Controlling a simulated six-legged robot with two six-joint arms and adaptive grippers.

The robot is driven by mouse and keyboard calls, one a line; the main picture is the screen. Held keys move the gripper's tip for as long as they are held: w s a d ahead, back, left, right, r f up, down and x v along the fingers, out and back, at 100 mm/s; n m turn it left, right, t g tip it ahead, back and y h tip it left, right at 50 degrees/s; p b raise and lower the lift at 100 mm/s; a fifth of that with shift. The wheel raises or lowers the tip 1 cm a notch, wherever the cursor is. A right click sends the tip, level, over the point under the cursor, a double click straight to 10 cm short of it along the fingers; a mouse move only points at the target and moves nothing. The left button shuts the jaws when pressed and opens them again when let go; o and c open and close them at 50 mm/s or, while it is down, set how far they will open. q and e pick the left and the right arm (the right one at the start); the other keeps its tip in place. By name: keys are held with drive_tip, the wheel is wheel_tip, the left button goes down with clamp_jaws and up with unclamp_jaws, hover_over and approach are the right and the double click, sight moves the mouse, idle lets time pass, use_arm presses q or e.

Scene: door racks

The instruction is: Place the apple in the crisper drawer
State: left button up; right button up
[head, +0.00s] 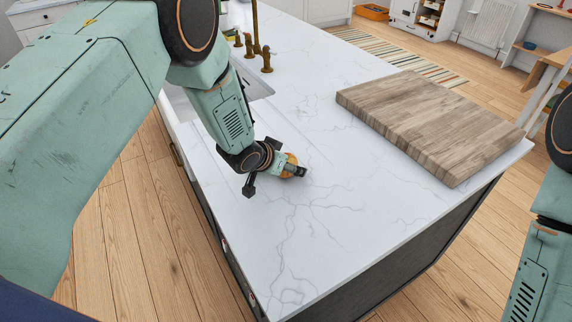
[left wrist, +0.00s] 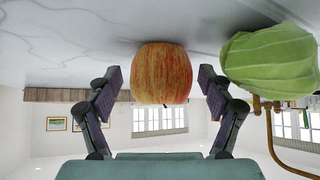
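The red-yellow apple (left wrist: 161,74) rests on the white marble counter. In the head view only part of the apple (head: 291,160) shows, the rest hidden by my left gripper (head: 289,168). In the left wrist view, which looks upside down, the fingers of my left gripper (left wrist: 161,77) stand open on either side of the apple, with a gap at each side. My right arm shows at the right edge of the head view, but its gripper is out of view. No crisper drawer or fridge can be made out.
A pale green ribbed vegetable (left wrist: 272,62) lies close beside the apple in the left wrist view. A wooden cutting board (head: 430,120) lies on the right of the marble counter (head: 340,225). A sink (head: 258,84) and brass taps (head: 266,60) are behind my left arm. Wooden floor surrounds the island.

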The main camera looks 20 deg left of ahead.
use_arm(q)
drive_tip(key=shift+w+a+f, duration=0.1)
drive_tip(key=shift+a, duration=0.05)
drive_tip(key=c, duration=1.3)
